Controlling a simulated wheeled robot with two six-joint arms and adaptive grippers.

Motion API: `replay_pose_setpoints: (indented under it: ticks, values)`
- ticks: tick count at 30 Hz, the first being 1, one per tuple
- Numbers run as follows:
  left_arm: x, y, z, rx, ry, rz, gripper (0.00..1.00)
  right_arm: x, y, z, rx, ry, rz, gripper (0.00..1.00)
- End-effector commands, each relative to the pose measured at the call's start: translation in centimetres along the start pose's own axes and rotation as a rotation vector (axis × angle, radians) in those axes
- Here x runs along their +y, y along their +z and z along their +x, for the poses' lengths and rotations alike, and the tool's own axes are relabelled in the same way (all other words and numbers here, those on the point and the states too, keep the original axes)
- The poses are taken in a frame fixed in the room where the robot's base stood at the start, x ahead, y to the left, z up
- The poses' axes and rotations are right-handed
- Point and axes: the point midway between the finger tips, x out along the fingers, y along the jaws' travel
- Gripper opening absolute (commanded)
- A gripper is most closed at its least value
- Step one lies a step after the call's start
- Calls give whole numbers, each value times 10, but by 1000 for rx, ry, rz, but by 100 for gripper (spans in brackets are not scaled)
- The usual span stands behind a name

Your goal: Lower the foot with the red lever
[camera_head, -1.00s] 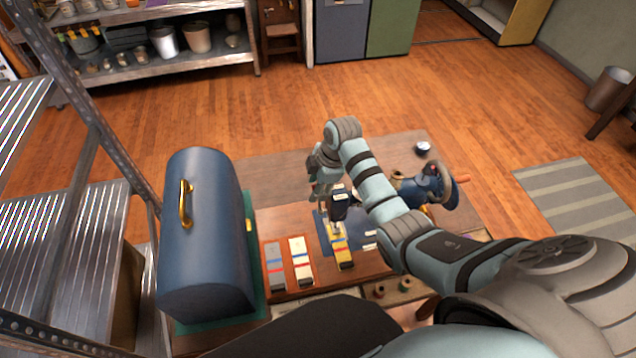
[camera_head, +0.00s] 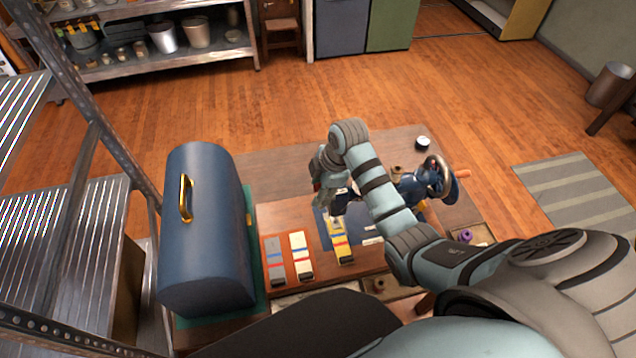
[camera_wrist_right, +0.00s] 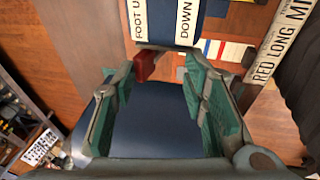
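The blue sewing machine (camera_head: 408,188) stands on the table, its hand wheel (camera_head: 436,178) at the right. In the right wrist view, its blue head carries white labels reading "FOOT U…" (camera_wrist_right: 140,20) and "DOWN" (camera_wrist_right: 186,20). The red lever (camera_wrist_right: 146,65) sticks out below the "FOOT U…" label. My right gripper (camera_wrist_right: 158,72) is open with green pads. The lever lies between its fingertips, nearer the left finger; contact is unclear. In the head view, this gripper (camera_head: 328,180) is beside the machine's head, partly hidden by my arm. The presser foot is not clear. My left gripper is not in view.
A blue case (camera_head: 210,235) with a gold handle stands left of the machine. Grey, white and yellow striped strips (camera_head: 302,258) lie on the table in front. A metal rack stands at far left.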

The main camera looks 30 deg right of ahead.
Motion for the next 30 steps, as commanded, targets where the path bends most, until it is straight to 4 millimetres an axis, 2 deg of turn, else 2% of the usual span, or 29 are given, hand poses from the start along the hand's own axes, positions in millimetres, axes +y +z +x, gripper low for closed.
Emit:
replay_pose_setpoints:
  ticks: [14, 30]
  values:
    - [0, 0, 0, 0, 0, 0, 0, -20, -1, -2, 0, 0, -1, 38]
    - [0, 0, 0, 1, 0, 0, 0, -48, 1, 6, 0, 0, 0, 38]
